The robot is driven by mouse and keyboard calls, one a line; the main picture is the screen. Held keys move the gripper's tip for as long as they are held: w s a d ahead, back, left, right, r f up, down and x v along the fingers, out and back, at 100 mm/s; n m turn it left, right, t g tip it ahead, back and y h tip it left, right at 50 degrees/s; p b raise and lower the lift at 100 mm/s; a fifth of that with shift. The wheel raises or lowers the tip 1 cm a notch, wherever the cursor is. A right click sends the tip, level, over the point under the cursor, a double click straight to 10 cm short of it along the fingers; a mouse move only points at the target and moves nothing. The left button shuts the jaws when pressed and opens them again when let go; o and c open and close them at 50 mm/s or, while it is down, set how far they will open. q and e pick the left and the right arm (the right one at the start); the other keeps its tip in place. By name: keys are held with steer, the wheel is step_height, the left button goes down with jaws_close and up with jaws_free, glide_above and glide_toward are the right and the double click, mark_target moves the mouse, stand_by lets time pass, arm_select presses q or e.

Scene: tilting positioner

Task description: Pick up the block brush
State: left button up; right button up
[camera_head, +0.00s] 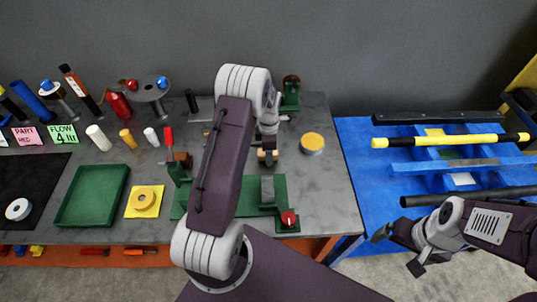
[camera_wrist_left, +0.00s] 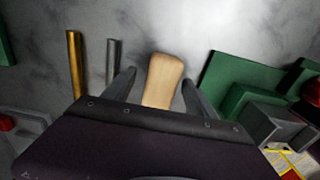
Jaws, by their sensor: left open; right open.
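The block brush shows as a pale wooden piece (camera_wrist_left: 163,78) in the left wrist view, lying on the grey table top. Its near part is hidden behind my gripper body, and I cannot see bristles. My left gripper (camera_wrist_left: 158,90) is open, with one finger on each side of the wood and a gap visible to each. In the head view a small part of the wood (camera_head: 267,155) shows by my left gripper, mostly covered by my arm. My right gripper (camera_head: 398,250) is open and empty, beyond the table's right edge.
A brass rod (camera_wrist_left: 74,62) and a grey rod (camera_wrist_left: 112,62) lie left of the brush. A green fixture (camera_wrist_left: 240,85) stands to its right. In the head view a yellow-topped disc (camera_head: 312,143) sits to the right, and a green tray (camera_head: 91,196) at left.

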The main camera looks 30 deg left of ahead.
arm_select(q)
steer(key=shift+s, duration=0.15)
steer(key=c, duration=0.7)
steer(key=shift+r, duration=0.1)
jaws_close()
steer(key=shift+r, duration=0.1)
steer(key=shift+r, duration=0.35)
step_height(320, 180, up, 3)
steer(key=shift+b, duration=0.45)
steer(key=s+d+r+b, duration=0.1)
steer(key=s+d+r, duration=0.1)
steer(key=d+r, duration=0.5)
steer(key=d, duration=0.4)
steer(key=shift+s+d, duration=0.15)
steer(key=shift+d, duration=0.05)
